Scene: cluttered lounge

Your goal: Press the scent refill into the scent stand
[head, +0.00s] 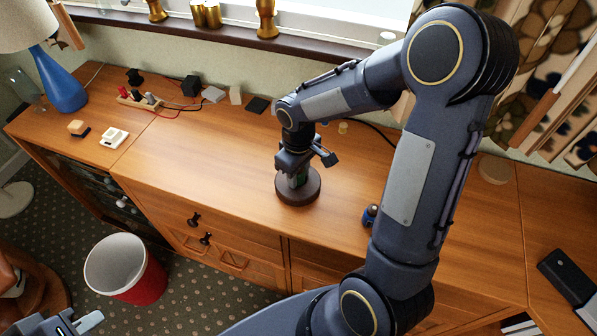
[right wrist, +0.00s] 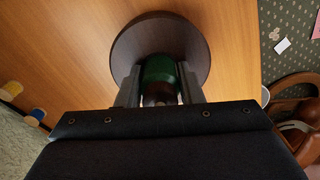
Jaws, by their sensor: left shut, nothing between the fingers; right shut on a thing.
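The scent stand (head: 311,194) is a dark brown round base on the wooden cabinet top, near the middle of the head view. It also shows in the right wrist view (right wrist: 140,36). The scent refill (right wrist: 158,68) is dark green and rounded, and lies over the stand's middle. My right gripper (head: 297,175) points down above the stand and is shut on the refill, one finger on each side. Whether the refill is fully seated is hidden by the fingers. My left gripper (head: 75,323) is shut and empty at the bottom left, partly cut off by the frame.
Chargers, a power strip (head: 140,99) and small boxes lie at the back left. A red bin (head: 146,286) stands on the floor. The cabinet top left of the stand is clear.

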